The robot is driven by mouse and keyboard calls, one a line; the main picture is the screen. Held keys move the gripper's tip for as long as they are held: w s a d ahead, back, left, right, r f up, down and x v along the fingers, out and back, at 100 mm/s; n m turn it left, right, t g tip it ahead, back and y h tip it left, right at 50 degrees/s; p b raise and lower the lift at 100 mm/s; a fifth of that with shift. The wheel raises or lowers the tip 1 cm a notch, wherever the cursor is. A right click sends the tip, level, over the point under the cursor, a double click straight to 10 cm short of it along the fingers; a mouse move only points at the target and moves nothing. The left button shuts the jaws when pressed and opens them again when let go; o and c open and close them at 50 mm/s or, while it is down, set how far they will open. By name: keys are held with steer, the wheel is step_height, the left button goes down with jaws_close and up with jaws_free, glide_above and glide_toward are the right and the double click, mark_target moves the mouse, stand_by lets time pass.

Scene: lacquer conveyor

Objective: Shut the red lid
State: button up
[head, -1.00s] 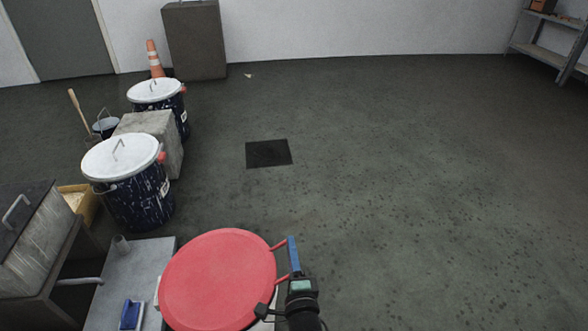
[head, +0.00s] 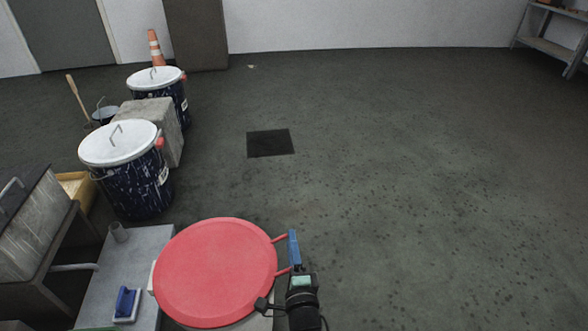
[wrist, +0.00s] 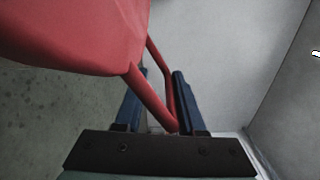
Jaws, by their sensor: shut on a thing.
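The red lid (head: 214,272) is a large round disc at the bottom middle of the head view, with a looped red handle on its right edge. My gripper (head: 294,252), with blue fingers, is at that handle. In the wrist view, the red handle bar (wrist: 150,98) runs between the two blue fingers of my gripper (wrist: 155,105), which are shut on it. The lid (wrist: 75,35) fills the upper left there. A bit of a pale body (head: 258,322) shows under the lid's lower edge; the rest is hidden, and I cannot tell the gap between them.
Two dark drums with white lids (head: 118,143) stand beyond, beside a concrete block (head: 165,110). The floor to the right is clear.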

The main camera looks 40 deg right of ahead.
steer(key=shift+o, duration=0.9)
steer(key=shift+a+f, duration=0.25)
steer(key=shift+f, duration=0.15)
steer(key=shift+s, duration=0.1)
steer(key=p+v, duration=0.5)
steer(key=v, duration=0.7)
steer(key=shift+s+r+p, duration=0.2)
steer(key=shift+r+p, duration=0.1)
steer(key=shift+p, duration=0.1)
steer(key=shift+a, duration=0.1)
